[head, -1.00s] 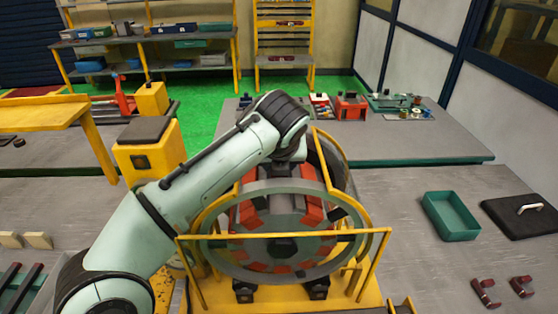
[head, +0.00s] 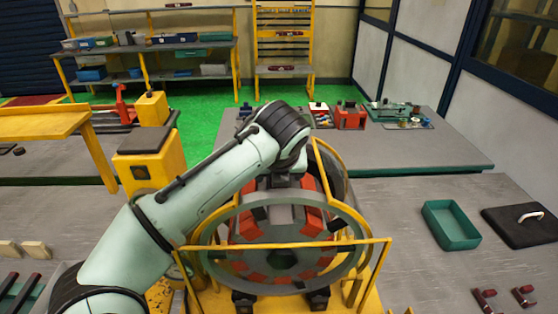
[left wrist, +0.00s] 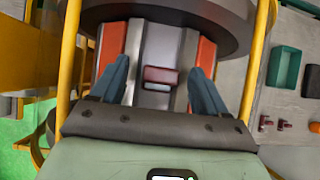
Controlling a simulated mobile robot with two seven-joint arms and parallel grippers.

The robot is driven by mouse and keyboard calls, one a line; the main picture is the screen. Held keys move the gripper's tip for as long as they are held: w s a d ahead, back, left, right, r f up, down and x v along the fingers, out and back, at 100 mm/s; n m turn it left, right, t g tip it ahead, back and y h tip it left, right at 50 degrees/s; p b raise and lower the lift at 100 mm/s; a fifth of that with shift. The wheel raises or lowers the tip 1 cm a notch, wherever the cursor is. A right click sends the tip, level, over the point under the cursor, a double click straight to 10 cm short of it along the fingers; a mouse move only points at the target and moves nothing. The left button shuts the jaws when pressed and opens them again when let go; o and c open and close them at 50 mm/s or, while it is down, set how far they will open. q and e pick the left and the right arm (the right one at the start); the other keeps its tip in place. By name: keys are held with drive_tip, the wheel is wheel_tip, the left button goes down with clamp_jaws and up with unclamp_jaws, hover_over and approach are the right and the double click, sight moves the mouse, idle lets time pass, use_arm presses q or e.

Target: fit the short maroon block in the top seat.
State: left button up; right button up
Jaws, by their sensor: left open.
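The round stator (head: 283,232), grey with red-orange segments, stands in a yellow frame in the middle of the head view. My left gripper (left wrist: 158,85) points down at its top, with its two blue-grey fingers spread apart. The short maroon block (left wrist: 159,75) lies between the fingers over the grey top seat (left wrist: 145,52), apart from both fingertips. A light grey piece shows at its near edge. I cannot tell how deep the block sits. In the head view my left wrist hides the block. My right gripper is in neither view.
Yellow rails (head: 285,245) surround the stator closely. Two small maroon pieces (head: 484,299) lie at the lower right. The table between is clear.

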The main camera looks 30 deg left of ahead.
use_arm(q)
drive_tip(key=p+v, duration=0.1)
drive_tip(key=v, duration=1.1)
drive_tip(key=shift+r, duration=0.15)
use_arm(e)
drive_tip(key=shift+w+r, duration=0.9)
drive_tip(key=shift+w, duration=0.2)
use_arm(q)
drive_tip(key=shift+d, duration=0.1)
